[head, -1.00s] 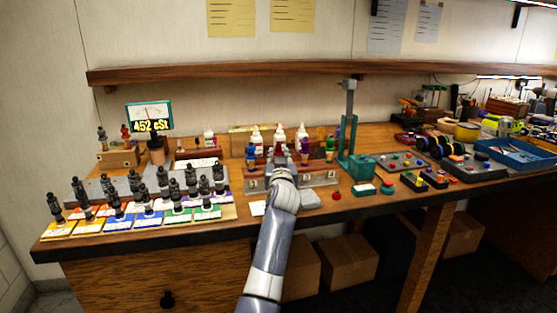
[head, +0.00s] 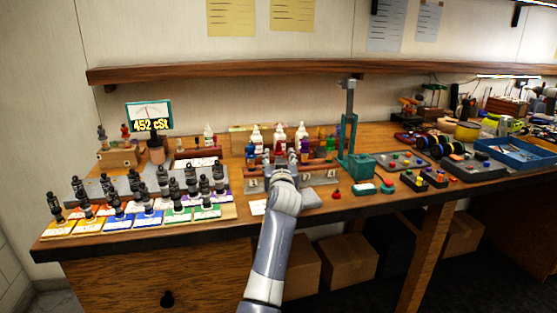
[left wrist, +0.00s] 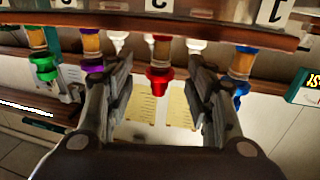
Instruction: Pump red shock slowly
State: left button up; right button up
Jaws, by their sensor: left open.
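The red shock (left wrist: 158,78) hangs between the two fingers of my left gripper (left wrist: 162,92) in the left wrist view, whose picture is upside down. A gap shows on both sides of the shock, so the open fingers do not touch it. A blue shock (left wrist: 242,68) and a purple-ringed shock (left wrist: 91,55) are just outside the fingers, and a green shock (left wrist: 43,62) is farther left. In the head view my left gripper (head: 281,160) is at the shock stand, mostly hiding the red shock.
The blue shock (head: 251,155) and purple shock (head: 304,150) stand close on either side. White bottles (head: 257,136) are behind the stand. A green post (head: 348,135) rises to the right. Several black shocks (head: 162,180) stand on coloured cards at left. A meter (head: 149,117) reads 452 cSt.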

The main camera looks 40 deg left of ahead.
pick_arm(q)
jog(key=v, duration=0.7)
